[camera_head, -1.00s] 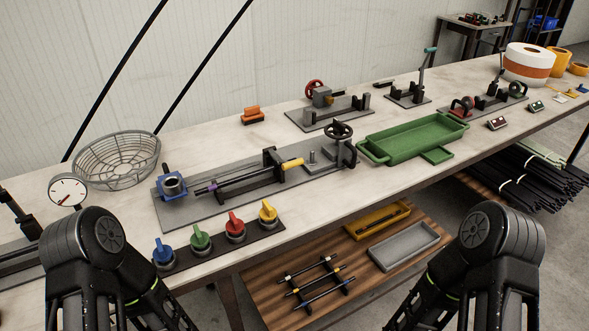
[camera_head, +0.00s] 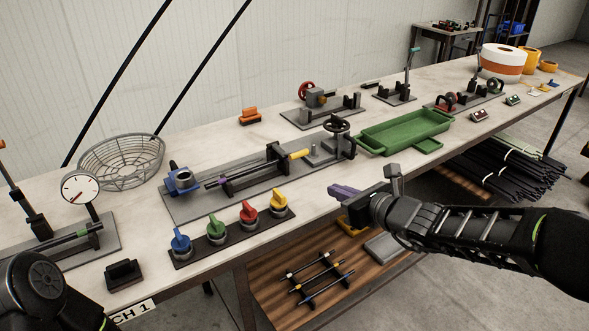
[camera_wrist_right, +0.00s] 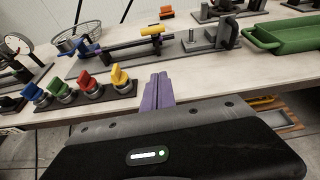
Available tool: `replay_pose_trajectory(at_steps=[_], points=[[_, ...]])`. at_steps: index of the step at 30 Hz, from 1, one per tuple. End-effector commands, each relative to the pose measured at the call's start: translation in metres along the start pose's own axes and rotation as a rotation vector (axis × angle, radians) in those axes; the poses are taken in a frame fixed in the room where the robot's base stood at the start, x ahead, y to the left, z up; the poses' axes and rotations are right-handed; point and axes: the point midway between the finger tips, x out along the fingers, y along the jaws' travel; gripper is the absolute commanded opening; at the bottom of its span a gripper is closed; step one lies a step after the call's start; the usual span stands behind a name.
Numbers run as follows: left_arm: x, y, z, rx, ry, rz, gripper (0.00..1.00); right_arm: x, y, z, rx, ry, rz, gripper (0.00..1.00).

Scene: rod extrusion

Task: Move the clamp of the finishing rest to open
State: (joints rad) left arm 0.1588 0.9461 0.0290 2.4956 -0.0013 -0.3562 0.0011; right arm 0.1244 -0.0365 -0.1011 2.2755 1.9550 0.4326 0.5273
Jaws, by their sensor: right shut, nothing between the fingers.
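My right gripper (camera_head: 342,192) comes in from the right in the head view, its purple fingers shut and empty just off the table's front edge. The fingers also show in the right wrist view (camera_wrist_right: 157,90). I cannot tell for sure which fixture is the finishing rest. One fixture at the left has an orange-tipped upright lever (camera_head: 22,190) beside a rod on blocks. Another at the back has a teal-tipped upright lever (camera_head: 411,72). My left gripper is out of view; only part of that arm shows at bottom left.
A wire basket (camera_head: 122,160), dial gauge (camera_head: 79,187) and green tray (camera_head: 405,131) are nearby.

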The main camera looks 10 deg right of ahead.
Motion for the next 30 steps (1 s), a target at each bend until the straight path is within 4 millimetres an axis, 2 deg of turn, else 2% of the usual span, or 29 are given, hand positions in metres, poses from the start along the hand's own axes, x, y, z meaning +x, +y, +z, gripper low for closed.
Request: replay_pose_trajectory(at_steps=[2,11,17,23,30], points=[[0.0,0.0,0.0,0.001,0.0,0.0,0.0,0.0,0.002,0.005,0.046,-0.024,0.009,0.0],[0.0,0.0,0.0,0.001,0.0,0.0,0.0,0.001,0.003,0.004,0.049,-0.019,0.01,0.0],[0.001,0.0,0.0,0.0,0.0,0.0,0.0,0.01,0.003,0.004,0.047,-0.018,0.011,0.0],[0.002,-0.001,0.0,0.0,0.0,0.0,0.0,0.037,0.004,0.003,0.047,-0.015,0.012,0.0],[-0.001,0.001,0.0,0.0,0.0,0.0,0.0,0.085,0.005,0.005,0.047,-0.014,0.013,0.0]])
